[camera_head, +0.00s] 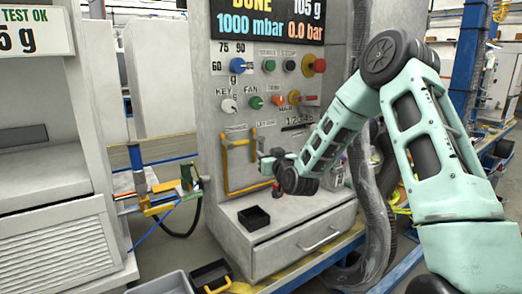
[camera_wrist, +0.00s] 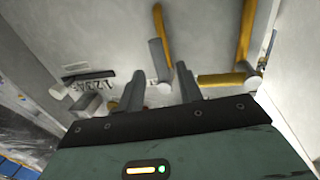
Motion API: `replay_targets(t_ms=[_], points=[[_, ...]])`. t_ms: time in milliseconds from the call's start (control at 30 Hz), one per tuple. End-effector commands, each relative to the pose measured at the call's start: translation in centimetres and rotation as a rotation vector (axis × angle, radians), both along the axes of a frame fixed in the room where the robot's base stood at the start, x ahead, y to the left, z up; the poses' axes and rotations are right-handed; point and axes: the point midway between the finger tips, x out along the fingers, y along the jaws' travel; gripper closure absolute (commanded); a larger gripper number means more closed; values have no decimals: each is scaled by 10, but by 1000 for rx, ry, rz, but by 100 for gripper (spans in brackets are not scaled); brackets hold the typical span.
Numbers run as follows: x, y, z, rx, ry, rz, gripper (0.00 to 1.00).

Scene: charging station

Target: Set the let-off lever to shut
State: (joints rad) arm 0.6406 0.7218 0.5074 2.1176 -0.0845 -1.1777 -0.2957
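A yellow pipe (camera_head: 228,172) runs in a U on the front of the grey test cabinet. In the wrist view, a short grey lever (camera_wrist: 160,59) sits in line with the end of one pipe leg. A second grey lever (camera_wrist: 245,68) sits by a white hub at the pipe's corner. The labels by them are too small to read, so I cannot tell for sure which is the let-off lever. My gripper (camera_head: 266,167) is at the panel beside the pipe. In the wrist view, its two fingers (camera_wrist: 161,80) are apart and empty, with the first lever just beyond them.
Knobs and a red button (camera_head: 319,65) are above. A small black tray (camera_head: 254,217) stands on the ledge below, over a drawer (camera_head: 300,240). Grey hoses hang at the right.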

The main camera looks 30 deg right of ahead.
Motion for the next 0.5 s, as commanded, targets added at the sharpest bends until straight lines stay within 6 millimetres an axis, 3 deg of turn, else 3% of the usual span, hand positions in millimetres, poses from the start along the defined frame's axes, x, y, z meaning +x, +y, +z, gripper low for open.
replay_targets(t_ms=[200, 500], points=[[36, -5, 0, 1, -1, 0, 64], [52, -8, 0, 1, 0, 1, 64]])
